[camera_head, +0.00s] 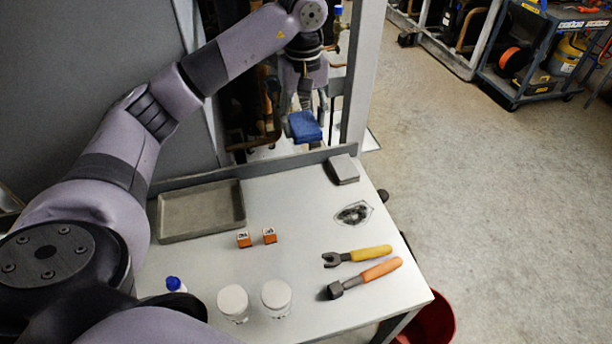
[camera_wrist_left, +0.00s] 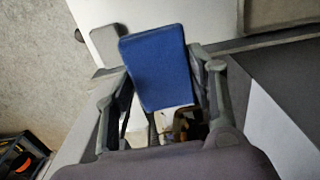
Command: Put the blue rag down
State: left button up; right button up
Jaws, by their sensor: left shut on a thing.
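The blue rag (camera_head: 305,127) is a flat, folded block held beyond the far edge of the table, near the rack opening. My left gripper (camera_head: 299,108) is shut on it, with the arm reaching in from the left. In the left wrist view the blue rag (camera_wrist_left: 160,68) sits between the two fingers of my left gripper (camera_wrist_left: 163,85), and the table lies beyond it. I cannot tell its exact height above the table top. My right gripper is in neither view.
The table's middle has bare room.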

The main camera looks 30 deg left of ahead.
pick_arm(q)
notch_tip(320, 180, down, 7)
jog(key=p, duration=0.1)
send_over(304, 182)
notch_tip(304, 182, down, 5)
jog(key=shift+r+p, duration=0.15)
jog(key=shift+p, duration=0.3)
jog(key=shift+f, duration=0.5)
notch_tip(304, 182, down, 3)
jog(key=shift+s+f+p, duration=0.1)
jog(key=shift+f+p, duration=0.1)
jog(key=shift+p, duration=0.25)
jog(key=shift+a+f, duration=0.1)
jog(key=shift+f, duration=0.2)
jog(key=o, duration=1)
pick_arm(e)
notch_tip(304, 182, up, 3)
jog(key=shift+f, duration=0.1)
